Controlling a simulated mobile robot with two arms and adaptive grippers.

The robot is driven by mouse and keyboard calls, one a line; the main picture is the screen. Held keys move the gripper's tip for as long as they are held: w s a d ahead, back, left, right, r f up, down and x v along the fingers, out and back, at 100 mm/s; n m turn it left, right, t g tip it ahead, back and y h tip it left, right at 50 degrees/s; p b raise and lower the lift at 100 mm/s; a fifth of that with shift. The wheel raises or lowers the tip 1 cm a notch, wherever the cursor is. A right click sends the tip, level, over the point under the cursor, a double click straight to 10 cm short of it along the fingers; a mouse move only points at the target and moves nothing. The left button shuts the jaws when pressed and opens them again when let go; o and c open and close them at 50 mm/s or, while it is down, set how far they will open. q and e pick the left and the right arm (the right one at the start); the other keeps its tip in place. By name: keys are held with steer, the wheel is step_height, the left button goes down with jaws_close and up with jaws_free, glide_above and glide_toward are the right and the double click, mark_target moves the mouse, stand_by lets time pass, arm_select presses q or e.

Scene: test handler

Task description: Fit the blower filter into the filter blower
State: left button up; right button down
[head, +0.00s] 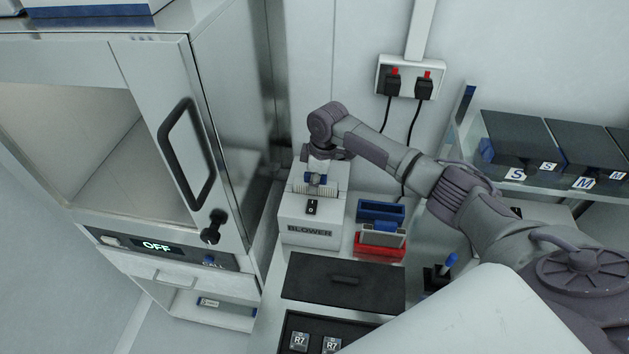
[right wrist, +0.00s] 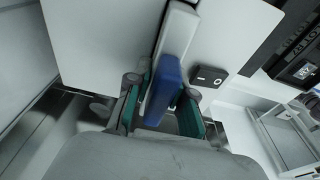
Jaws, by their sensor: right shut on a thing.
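The filter blower (head: 309,232) is a pale box with a black switch and a BLOWER label, standing against the back wall. In the right wrist view the pale blower (right wrist: 232,38) shows with its switch at the right. My right gripper (head: 318,181) is at the top of the blower. In the right wrist view the gripper (right wrist: 160,112) has its green-padded fingers either side of the blue end of the blower filter (right wrist: 164,88) and is shut on it. How deep the filter sits is hidden. My left gripper is out of view.
A blue holder (head: 381,209) and a red holder (head: 372,250) stand right of the blower. A dark flat lid (head: 330,293) lies in front. A steel cabinet with a handled door (head: 150,110) stands left. Black boxes (head: 520,140) sit on the right shelf.

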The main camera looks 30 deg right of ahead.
steer(key=shift+f, duration=0.55)
steer(key=shift+r, duration=0.2)
stand_by(0.8)
steer(key=c, duration=1.2)
jaws_free()
steer(key=shift+r, duration=0.1)
steer(key=shift+r, duration=0.9)
